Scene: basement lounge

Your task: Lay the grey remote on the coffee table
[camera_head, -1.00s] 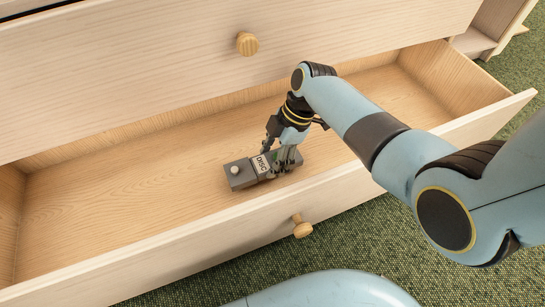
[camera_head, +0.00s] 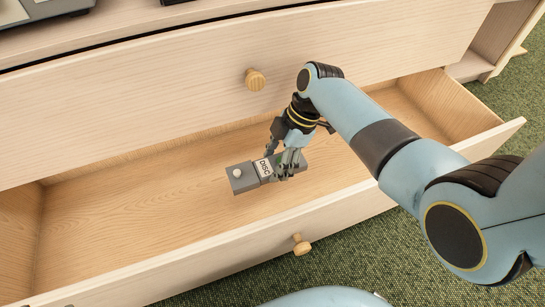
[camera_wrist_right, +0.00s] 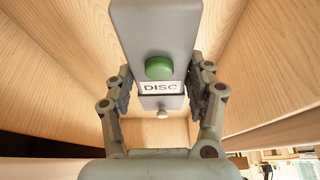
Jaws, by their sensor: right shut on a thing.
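The grey remote (camera_head: 243,178) has a white "DISC" label, a pale round button near one end and a green button. My right gripper (camera_head: 284,166) is shut on it across its middle, with a finger on each long side. In the right wrist view the remote (camera_wrist_right: 157,32) lies lengthwise between the fingers of the gripper (camera_wrist_right: 160,95), its label and green button facing the camera. The remote is inside the open drawer's outline and seems raised a little off its floor. The coffee table is not in view. My left gripper is not in view.
The open wooden drawer (camera_head: 110,225) looks otherwise empty. Its front wall (camera_head: 225,254) with a round knob (camera_head: 301,245) lies on the near side. A closed drawer front (camera_head: 150,95) rises behind. Dark objects (camera_head: 45,8) stand on the cabinet top. Green carpet (camera_head: 390,235) lies in front.

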